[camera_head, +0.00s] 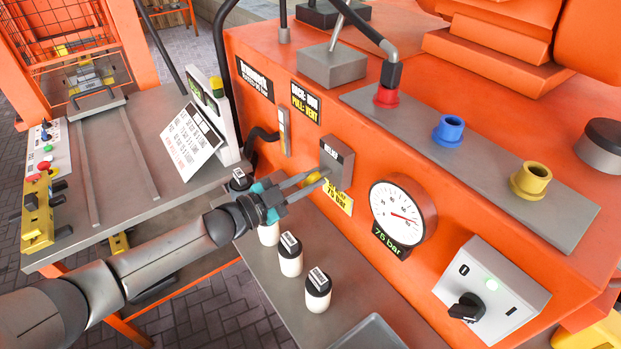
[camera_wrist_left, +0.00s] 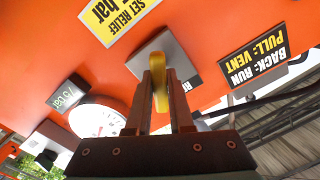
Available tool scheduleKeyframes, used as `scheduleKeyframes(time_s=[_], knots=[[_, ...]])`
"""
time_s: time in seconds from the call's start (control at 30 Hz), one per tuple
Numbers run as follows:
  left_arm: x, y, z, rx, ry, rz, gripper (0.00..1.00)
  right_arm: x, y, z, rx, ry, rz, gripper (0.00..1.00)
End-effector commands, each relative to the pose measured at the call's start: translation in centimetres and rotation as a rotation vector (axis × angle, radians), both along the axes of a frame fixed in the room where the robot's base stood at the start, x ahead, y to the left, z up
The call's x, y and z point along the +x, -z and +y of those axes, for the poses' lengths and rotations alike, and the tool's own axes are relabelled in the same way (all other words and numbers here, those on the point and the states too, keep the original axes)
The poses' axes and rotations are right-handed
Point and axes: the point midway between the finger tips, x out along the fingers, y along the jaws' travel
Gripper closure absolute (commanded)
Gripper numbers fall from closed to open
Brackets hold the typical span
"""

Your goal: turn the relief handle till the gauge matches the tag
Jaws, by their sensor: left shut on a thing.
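The yellow relief handle (camera_wrist_left: 161,96) sits on the grey relief block (camera_head: 338,158) on the orange machine's front. My left gripper (camera_head: 317,179) is shut on this handle, with its two fingers on either side of it in the left wrist view. The handle is mostly hidden by the fingers in the head view. The yellow tag (camera_head: 337,197) below the block is partly covered and seems to read 75 bar. The round gauge (camera_head: 397,212) has a red needle at the right of its dial, and its green digits (camera_head: 391,242) seem to read 76 bar. My right gripper is not in view.
A grey switch box (camera_head: 490,290) with a lit green lamp is right of the gauge. Several white bottles with black caps (camera_head: 318,290) stand on the shelf below my left arm. Red, blue (camera_head: 448,130) and yellow (camera_head: 531,178) ports line the machine's top.

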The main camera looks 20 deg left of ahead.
Motion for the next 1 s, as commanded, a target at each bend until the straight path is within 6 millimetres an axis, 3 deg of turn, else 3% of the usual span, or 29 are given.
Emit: scheduleKeyframes(time_s=[0.27, 0.3, 0.57, 0.83, 1.0], knots=[[0.0, 0.1, 0.0, 0.001, -0.001, 0.001, 1.00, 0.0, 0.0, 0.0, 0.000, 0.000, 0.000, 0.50], [0.0, 0.1, 0.0, 0.001, -0.001, 0.000, 0.78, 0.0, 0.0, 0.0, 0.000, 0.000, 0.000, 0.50], [0.0, 0.0, 0.0, 0.002, -0.001, -0.001, 0.50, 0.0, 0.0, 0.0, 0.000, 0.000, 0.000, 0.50], [-0.1, 0.0, 0.1, 0.002, 0.000, 0.000, 0.50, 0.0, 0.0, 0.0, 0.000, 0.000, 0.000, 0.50], [-1.2, 0.1, 0.9, 0.003, -0.001, 0.002, 0.50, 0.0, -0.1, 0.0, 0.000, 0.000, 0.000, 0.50]])
